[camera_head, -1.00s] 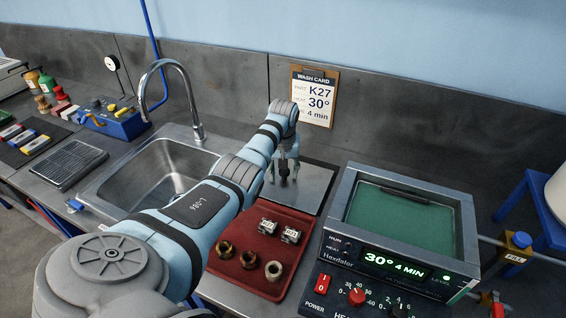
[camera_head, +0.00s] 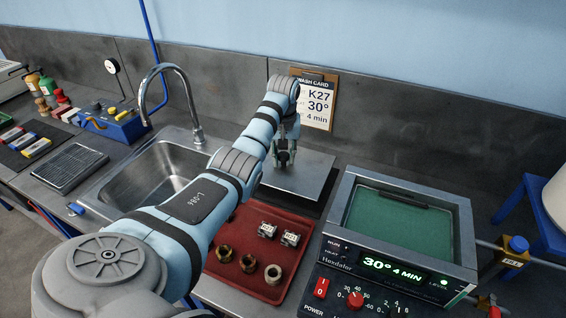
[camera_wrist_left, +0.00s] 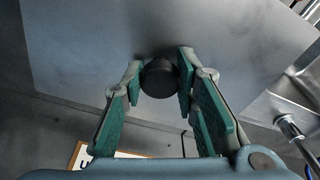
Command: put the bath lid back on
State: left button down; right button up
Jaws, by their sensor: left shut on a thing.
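The bath lid (camera_head: 308,175) is a flat grey metal plate with a dark round knob (camera_wrist_left: 160,77). My left gripper (camera_head: 285,158) is shut on the knob, seen between the green-padded fingers (camera_wrist_left: 158,80) in the left wrist view. In the head view the lid appears raised a little above the bench behind the red tray, with a dark area under its front edge. The bath (camera_head: 342,215) is to the right, open on top with green liquid (camera_head: 395,225) inside. My right gripper is not in view.
A red tray (camera_head: 288,284) with several metal parts lies in front of the lid. The wash card (camera_head: 318,105) hangs on the wall behind my gripper. The sink (camera_head: 125,192) and tap (camera_head: 196,130) are left. A blue stand (camera_head: 532,200) is right of the bath.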

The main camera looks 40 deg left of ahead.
aim_at(284, 155)
pick_arm(q)
notch_tip(284, 155, up, 10)
jog(key=shift+f, duration=0.25)
notch_tip(284, 155, up, 7)
jog(key=p, duration=0.6)
jog(key=shift+f, duration=0.15)
jog(key=shift+f, duration=0.15)
